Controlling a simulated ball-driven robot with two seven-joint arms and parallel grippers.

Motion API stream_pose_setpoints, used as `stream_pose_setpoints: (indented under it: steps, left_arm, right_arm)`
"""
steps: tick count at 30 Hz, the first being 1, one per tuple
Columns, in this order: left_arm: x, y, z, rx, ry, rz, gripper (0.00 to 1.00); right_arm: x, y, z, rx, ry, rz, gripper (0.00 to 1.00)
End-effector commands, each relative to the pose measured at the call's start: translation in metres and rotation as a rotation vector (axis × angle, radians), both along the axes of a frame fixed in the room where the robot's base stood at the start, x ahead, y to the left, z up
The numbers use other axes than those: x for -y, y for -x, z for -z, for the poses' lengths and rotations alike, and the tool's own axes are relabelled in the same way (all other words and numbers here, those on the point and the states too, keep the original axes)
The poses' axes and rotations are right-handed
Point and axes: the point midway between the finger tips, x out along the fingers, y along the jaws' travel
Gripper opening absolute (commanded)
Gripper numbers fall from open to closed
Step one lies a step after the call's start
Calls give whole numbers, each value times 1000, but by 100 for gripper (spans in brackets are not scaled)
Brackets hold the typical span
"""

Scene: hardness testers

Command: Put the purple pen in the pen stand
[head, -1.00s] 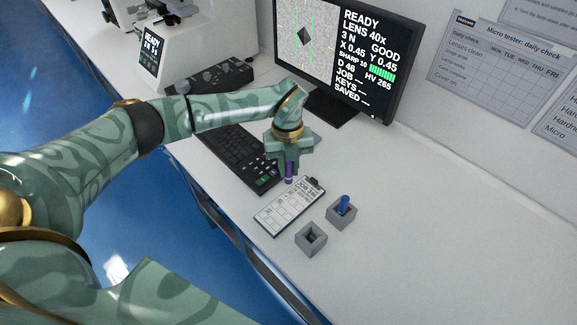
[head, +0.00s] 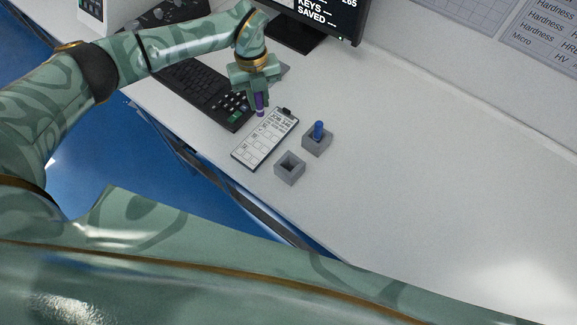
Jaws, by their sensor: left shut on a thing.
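My left gripper (head: 257,90) is shut on the purple pen (head: 260,104) and points down with it near the top of the clipboard. The pen hangs upright, its upper part hidden by the gripper. Whether its tip touches anything I cannot tell. Two grey square holders stand to the right of the clipboard. The nearer holder (head: 290,169) has an empty square opening. The farther holder (head: 316,144) has a blue pen (head: 319,130) standing in it. Which one is the pen stand is not marked. My right gripper is not in view.
A clipboard with a job sheet (head: 265,140) lies left of the holders. The white bench (head: 430,150) is clear to the right. Its front edge drops to a blue floor.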

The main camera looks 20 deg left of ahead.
Motion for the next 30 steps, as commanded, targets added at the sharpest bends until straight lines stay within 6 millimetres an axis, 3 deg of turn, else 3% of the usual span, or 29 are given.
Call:
stream_pose_setpoints:
  steps: [10,13,17,21,27,30]
  left_arm:
    - [1,-5,-6,3,0,7,0]
    - [16,2,-12,2,1,76,0]
    - [49,24,-19,1,1,80,0]
    - [83,58,-23,0,3,-50,0]
    - [109,95,-24,-1,3,-293,0]
    - [114,99,-25,-2,2,-407,0]
  right_arm:
    - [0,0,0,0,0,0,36]
    - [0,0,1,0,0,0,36]
    - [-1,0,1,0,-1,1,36]
    - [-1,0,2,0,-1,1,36]
    - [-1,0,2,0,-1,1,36]
    - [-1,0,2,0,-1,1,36]
